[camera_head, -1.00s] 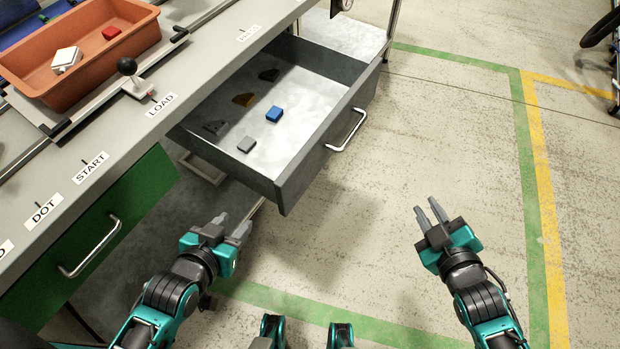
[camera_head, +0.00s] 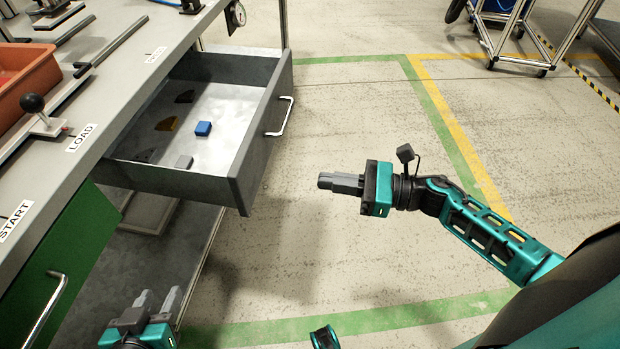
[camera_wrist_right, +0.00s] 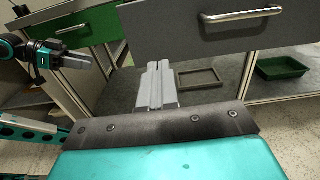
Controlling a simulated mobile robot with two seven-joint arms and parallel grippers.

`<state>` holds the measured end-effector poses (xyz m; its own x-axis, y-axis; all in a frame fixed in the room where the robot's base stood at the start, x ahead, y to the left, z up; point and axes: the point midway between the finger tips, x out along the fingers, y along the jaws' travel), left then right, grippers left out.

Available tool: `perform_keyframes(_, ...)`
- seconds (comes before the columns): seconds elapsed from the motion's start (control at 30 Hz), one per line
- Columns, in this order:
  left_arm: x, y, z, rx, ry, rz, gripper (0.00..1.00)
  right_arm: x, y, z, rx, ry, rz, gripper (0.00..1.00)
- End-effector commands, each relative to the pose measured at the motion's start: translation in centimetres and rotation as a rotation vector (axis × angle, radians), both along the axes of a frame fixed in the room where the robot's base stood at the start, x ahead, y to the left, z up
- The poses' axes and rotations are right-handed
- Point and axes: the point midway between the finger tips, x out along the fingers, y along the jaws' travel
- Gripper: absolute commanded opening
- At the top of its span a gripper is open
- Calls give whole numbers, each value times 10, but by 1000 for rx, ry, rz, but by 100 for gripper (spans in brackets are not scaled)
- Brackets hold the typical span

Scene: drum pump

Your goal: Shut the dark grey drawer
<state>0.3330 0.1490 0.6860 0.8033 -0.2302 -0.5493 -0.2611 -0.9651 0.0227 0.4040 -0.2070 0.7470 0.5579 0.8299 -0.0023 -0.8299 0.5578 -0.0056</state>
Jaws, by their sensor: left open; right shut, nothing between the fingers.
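The dark grey drawer (camera_head: 262,150) stands pulled out from under the bench in the head view. A blue block, a light grey block and several dark and yellowish pieces lie in it. Its metal handle (camera_head: 281,116) is on the front; drawer front (camera_wrist_right: 205,32) and handle also show in the right wrist view. My right gripper (camera_head: 322,181) is shut and empty, to the right of the drawer front and apart from it, pointing left at it. In the right wrist view its fingers (camera_wrist_right: 156,66) are together below the drawer. My left gripper (camera_head: 160,296) is open below and left of the drawer.
A green drawer (camera_head: 62,262) with a metal handle is shut at the left. The worktop (camera_head: 120,75) carries an orange bin (camera_head: 28,80) and a black-knobbed lever (camera_head: 33,104). Floor right of the drawer is clear. A dark green tray (camera_wrist_right: 282,67) lies under the bench.

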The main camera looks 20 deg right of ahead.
Motion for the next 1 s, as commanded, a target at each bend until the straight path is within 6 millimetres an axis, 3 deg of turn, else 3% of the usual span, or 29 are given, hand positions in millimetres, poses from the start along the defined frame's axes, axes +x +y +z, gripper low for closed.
perform_keyframes(0.5, -1, -3, 5, -12, 6, 9, 43, 58, 86, 2, 7, 3, -2, 0)
perform_keyframes(0.7, -3, -2, 3, -11, 11, 10, 43, 67, 99, 1, 5, 4, -2, 0)
perform_keyframes(1.0, -4, -1, 2, -6, 12, 7, 43, 68, 102, 0, 5, 4, -2, 0)
